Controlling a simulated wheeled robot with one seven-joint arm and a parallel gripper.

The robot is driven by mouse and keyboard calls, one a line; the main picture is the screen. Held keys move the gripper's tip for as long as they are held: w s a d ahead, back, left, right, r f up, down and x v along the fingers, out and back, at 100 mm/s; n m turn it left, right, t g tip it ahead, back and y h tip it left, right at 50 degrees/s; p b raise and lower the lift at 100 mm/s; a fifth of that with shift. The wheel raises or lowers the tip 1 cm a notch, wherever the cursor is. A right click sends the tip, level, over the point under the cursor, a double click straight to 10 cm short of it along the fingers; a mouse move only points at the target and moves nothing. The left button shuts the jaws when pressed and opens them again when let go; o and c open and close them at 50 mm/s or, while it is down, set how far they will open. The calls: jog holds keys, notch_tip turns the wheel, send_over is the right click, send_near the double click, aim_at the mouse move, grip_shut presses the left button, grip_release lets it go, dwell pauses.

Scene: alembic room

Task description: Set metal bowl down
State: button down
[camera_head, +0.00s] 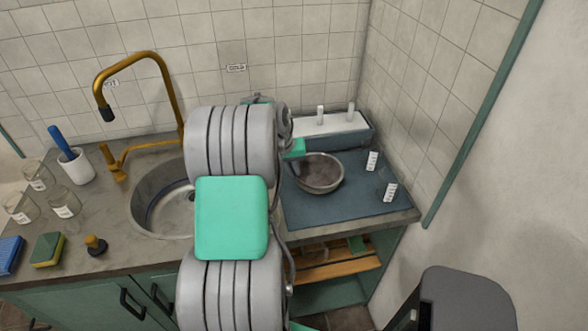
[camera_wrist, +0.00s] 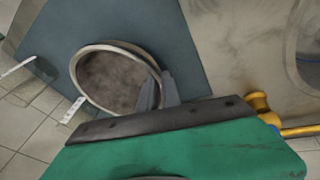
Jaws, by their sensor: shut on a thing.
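The metal bowl (camera_head: 320,174) is round and grey, upright, at the back of the blue mat (camera_head: 345,204) on the counter to the right of the sink. In the wrist view the bowl (camera_wrist: 110,80) shows from above with a dark, mottled inside. My gripper (camera_wrist: 158,92) is shut on the bowl's near rim, with grey fingers either side of the wall. In the head view my arm hides most of the gripper. The bowl is over the blue mat; whether its base touches the mat cannot be told.
A pale-topped box (camera_head: 322,125) with white upright pieces stands behind the bowl against the wall. Labelled clear glassware (camera_head: 388,192) stands at the mat's right. The sink (camera_head: 160,205) and brass tap (camera_head: 135,62) are left. The mat's front part is clear.

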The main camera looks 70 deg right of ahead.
jog(key=c, duration=1.6)
grip_release()
jog(key=shift+f, duration=0.1)
jog(key=shift+o, duration=0.2)
jog(key=b+v, duration=0.1)
jog(key=v, duration=1.1)
jog(key=w+a+r+n+t, duration=0.25)
jog(key=w+a+n, duration=0.45)
jog(key=w+a, duration=1.25)
jog(key=s+a+f+n+t+y, duration=0.1)
jog(key=a+n, duration=0.3)
jog(key=a, duration=1.1)
jog(key=s+a+f+n+t+y, duration=0.1)
jog(key=a+n, duration=0.3)
jog(key=a, duration=1)
jog(key=shift+s+a+f+t+y, duration=0.35)
jog(key=shift+s+f+y, duration=0.3)
jog(key=shift+f+y, duration=0.1)
